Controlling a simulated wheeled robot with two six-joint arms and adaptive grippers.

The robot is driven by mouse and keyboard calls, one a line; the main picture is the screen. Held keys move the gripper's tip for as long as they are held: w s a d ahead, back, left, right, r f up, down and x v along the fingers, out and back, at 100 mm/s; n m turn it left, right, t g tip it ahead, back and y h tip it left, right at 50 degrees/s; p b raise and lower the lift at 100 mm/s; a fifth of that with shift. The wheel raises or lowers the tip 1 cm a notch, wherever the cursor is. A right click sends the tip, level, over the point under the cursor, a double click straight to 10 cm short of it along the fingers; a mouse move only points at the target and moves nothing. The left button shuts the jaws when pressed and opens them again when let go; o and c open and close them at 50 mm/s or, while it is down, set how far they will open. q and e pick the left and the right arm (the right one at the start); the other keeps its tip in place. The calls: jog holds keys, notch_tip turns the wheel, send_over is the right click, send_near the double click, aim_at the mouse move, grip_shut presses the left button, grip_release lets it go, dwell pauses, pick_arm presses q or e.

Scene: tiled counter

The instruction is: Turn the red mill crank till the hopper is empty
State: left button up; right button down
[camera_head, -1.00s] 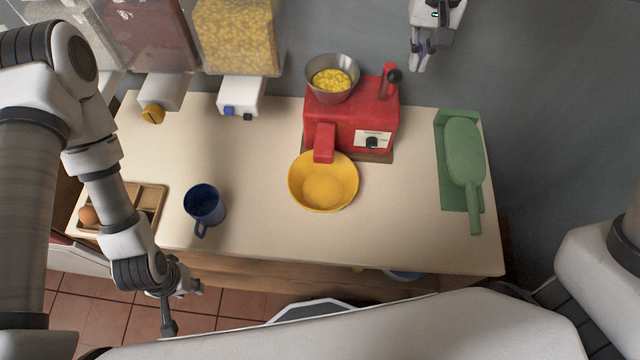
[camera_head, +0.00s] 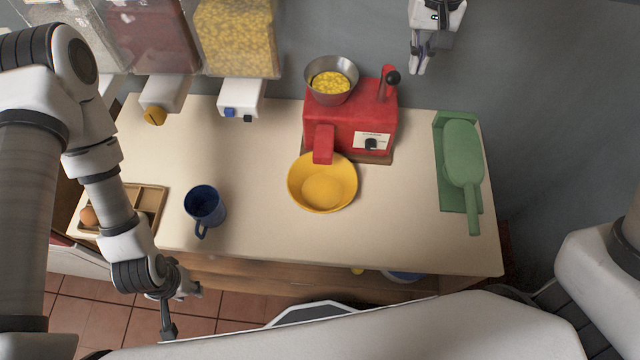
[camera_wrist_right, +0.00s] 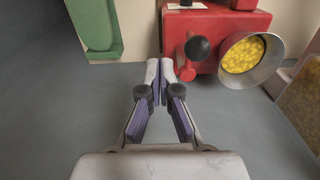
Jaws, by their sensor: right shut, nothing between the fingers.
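The red mill (camera_head: 352,127) stands at the back of the counter. Its metal hopper (camera_head: 343,97) holds yellow kernels (camera_head: 331,82), which also show in the right wrist view (camera_wrist_right: 242,55). The crank (camera_head: 384,84) is red with a black knob (camera_head: 393,77), on the mill's right side. A yellow bowl (camera_head: 322,182) sits in front, under the red spout. My right gripper (camera_head: 417,70) is shut and empty, behind and right of the crank. In the right wrist view its fingertips (camera_wrist_right: 166,64) are just short of the knob, apart from it. My left gripper (camera_head: 182,312) hangs low by the counter's front edge; its jaws are unclear.
A green scoop (camera_head: 464,152) lies on a green holder at the right. A blue mug (camera_head: 204,205) and a wooden tray (camera_head: 152,205) stand at the left. Dispensers (camera_head: 237,40) hang at the back left. Bare counter (camera_head: 400,215) lies right of the bowl.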

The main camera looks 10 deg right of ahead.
jog(key=shift+s, duration=0.1)
jog(key=shift+f, duration=1.5)
